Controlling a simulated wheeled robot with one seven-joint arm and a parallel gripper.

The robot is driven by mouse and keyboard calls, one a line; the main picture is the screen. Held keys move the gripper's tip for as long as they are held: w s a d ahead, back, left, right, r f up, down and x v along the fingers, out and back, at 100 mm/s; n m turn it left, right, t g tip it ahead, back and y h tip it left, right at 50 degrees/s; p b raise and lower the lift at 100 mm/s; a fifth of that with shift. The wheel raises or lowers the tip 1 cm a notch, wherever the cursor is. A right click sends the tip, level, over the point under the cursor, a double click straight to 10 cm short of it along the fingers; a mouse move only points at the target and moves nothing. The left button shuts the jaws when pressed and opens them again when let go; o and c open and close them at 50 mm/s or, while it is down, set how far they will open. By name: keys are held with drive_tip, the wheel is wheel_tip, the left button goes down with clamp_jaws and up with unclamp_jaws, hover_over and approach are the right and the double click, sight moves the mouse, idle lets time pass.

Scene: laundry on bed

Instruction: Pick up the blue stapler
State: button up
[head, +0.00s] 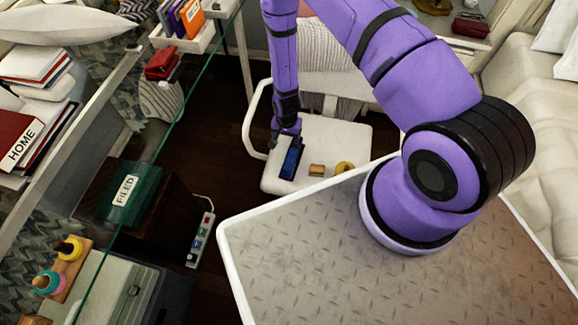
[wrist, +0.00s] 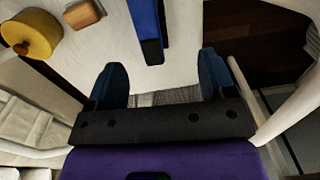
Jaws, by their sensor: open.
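The blue stapler (head: 291,160) lies on the white seat of a chair in the head view, lengthwise away from me. In the wrist view the stapler (wrist: 147,25) shows at the top centre, blue with a dark end. My gripper (head: 287,135) is at the far end of the stapler in the head view. In the wrist view my gripper (wrist: 158,85) has its two dark blue fingers spread wide with nothing between them. The stapler's near end lies beyond the fingertips, roughly in line with the gap. I cannot tell the exact height of the fingers above the seat.
The white chair seat (head: 345,135) also holds a small wooden block (head: 317,170) and a yellow round object (head: 344,167), right of the stapler. The chair's white armrest (head: 251,120) curves up at the left. A power strip (head: 201,238) lies on the dark floor.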

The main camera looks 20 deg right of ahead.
hover_over(290, 165)
drive_tip(key=w, duration=0.2)
drive_tip(key=f, duration=0.5)
drive_tip(key=shift+s+d+f, duration=0.1)
drive_tip(key=shift+d+f, duration=0.25)
drive_tip(key=shift+d, duration=0.05)
drive_tip(key=shift+f, duration=5.15)
drive_tip(key=shift+c, duration=0.4)
clamp_jaws()
